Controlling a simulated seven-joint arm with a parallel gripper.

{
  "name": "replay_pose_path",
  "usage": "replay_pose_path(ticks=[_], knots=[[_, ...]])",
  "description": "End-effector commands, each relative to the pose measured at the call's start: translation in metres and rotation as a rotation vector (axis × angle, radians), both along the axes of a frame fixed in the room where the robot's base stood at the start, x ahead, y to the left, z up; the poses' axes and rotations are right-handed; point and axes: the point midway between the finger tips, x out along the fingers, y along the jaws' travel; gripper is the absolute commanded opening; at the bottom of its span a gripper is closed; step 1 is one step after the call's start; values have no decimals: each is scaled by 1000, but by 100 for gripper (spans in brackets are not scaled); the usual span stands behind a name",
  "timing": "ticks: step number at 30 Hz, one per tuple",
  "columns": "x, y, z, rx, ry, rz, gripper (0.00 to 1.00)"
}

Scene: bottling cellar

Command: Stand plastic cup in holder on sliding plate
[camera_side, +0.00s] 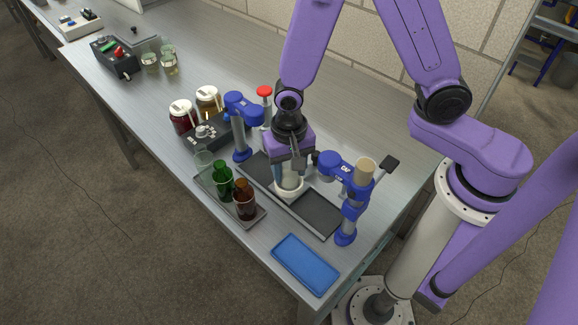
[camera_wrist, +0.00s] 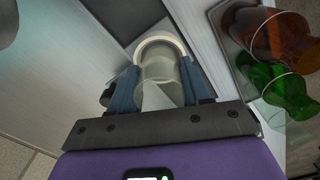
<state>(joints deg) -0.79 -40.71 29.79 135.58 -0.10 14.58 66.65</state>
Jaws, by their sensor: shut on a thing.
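My gripper (camera_side: 288,170) points down over the sliding plate. It is shut on the plastic cup (camera_side: 287,183), which is clear and upright. In the wrist view the cup (camera_wrist: 162,68) is between my two blue-grey fingers (camera_wrist: 158,78). The holder (camera_side: 290,193), a pale round ring, is on the middle of the dark sliding plate (camera_side: 317,213). In the wrist view the holder's rim (camera_wrist: 160,37) curves around the cup's far end. My gripper hides part of the cup, so I cannot tell whether it rests on the holder's floor.
Blue-clamped stands rise left (camera_side: 240,130) and right (camera_side: 350,195), close to my gripper. A tray (camera_side: 262,215) with a green bottle (camera_side: 223,178) and a brown bottle (camera_side: 244,200) lies in front. A blue tray (camera_side: 305,265) sits near the bench's edge.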

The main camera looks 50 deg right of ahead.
Motion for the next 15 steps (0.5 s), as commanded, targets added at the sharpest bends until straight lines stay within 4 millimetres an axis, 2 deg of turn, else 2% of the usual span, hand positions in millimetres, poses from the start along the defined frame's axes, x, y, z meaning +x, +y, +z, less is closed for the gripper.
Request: replay_pose_path(ticks=[15], knots=[[0,0,-11,0,0,0,17]])
